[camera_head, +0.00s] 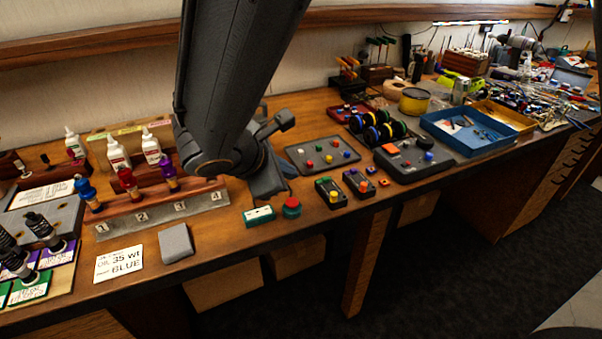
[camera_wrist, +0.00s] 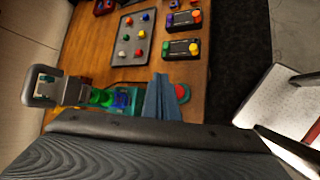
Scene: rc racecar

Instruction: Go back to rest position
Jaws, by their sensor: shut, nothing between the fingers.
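My arm comes down from the top of the head view over the bench. My gripper (camera_head: 268,182) is at its lower end, above the bench and partly hidden by the arm. In the wrist view the blue-grey fingers of my gripper (camera_wrist: 162,96) are together with nothing between them. They show close beside a red round button (camera_wrist: 182,92), which stands on the bench just right of the gripper in the head view (camera_head: 291,206). I cannot tell the height of the fingertips above the bench.
A grey tray with coloured knobs (camera_head: 312,166) and small button boxes (camera_head: 331,194) lie to the right. A metal rack numbered in slots (camera_head: 118,228), with coloured bottles, and a grey block (camera_head: 176,244) are to the left. A blue tray (camera_head: 457,140) stands farther right.

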